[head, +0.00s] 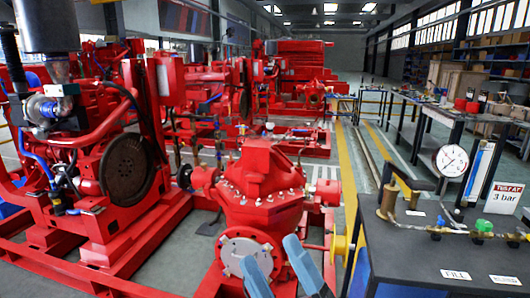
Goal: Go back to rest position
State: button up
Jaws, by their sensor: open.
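My gripper (270,252) shows at the bottom centre of the head view as two blue fingers pointing up and forward. The fingers are spread apart, and nothing shows between them. They appear in front of the red pump casing (262,190). I cannot tell how far they are from it. The rest of my arm is below the picture's edge.
A dark test bench (440,265) stands close on the right, with a pressure gauge (452,161), brass fittings and a "TEST AT 3 bar" sign (503,198). A red diesel engine (90,140) fills the left. A floor aisle (350,150) runs back between the machines and benches.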

jog(key=s+d+f+m+g+h, duration=0.2)
jog(key=s+d+f+m+h, duration=0.2)
jog(key=s, duration=0.7)
jog(key=s+d+f+m+g+h, duration=0.2)
jog(key=s+d+f+m+h, duration=0.2)
jog(key=s+d+m+h, duration=0.3)
jog(key=s+d+f+m+g+h, duration=0.1)
jog(key=s+d+f+m+h, duration=0.3)
jog(key=s+d+m, duration=0.5)
jog(key=s+h, duration=0.1)
jog(key=s, duration=0.6)
jog(key=shift+f+g+h, duration=0.25)
jog(key=shift+g+h, duration=0.15)
